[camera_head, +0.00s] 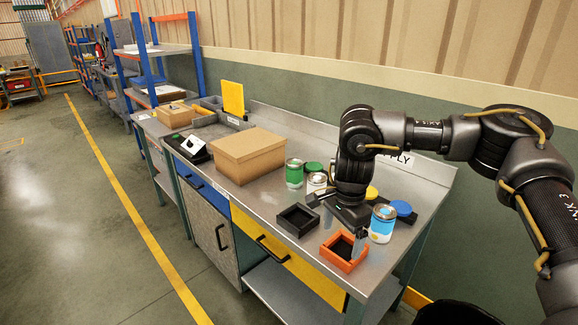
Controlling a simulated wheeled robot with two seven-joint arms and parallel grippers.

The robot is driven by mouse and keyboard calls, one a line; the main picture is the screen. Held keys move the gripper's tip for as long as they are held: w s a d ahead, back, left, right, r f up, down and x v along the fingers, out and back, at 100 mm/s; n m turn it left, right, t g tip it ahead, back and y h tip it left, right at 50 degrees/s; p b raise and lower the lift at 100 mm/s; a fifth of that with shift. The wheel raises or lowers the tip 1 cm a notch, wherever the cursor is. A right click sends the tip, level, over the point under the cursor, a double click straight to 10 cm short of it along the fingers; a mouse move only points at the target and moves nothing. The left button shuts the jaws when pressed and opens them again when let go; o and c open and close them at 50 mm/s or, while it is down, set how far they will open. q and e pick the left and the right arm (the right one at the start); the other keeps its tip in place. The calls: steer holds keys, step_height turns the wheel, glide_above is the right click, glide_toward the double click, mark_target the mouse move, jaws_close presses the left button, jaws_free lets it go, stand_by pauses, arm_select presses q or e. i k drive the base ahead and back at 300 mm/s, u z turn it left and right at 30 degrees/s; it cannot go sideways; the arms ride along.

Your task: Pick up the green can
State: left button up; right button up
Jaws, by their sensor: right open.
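The green can (294,174), with a white lower band, stands upright on the metal workbench, just right of the cardboard box. A second green-topped item (313,168) is close behind it, partly hidden. My right gripper (337,221) is open and empty, to the right of and nearer than the green can, above the bench between the black and orange trays. It is apart from the green can. My left gripper is not in view.
A pale can (317,182) stands between the green can and my gripper. A black tray (297,219), an orange tray (344,251) and a blue can (382,224) lie near the front. A cardboard box (247,155) stands left. Yellow (371,192) and blue (401,208) tops show behind.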

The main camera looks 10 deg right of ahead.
mark_target(294, 166)
steer(key=i, duration=1.55)
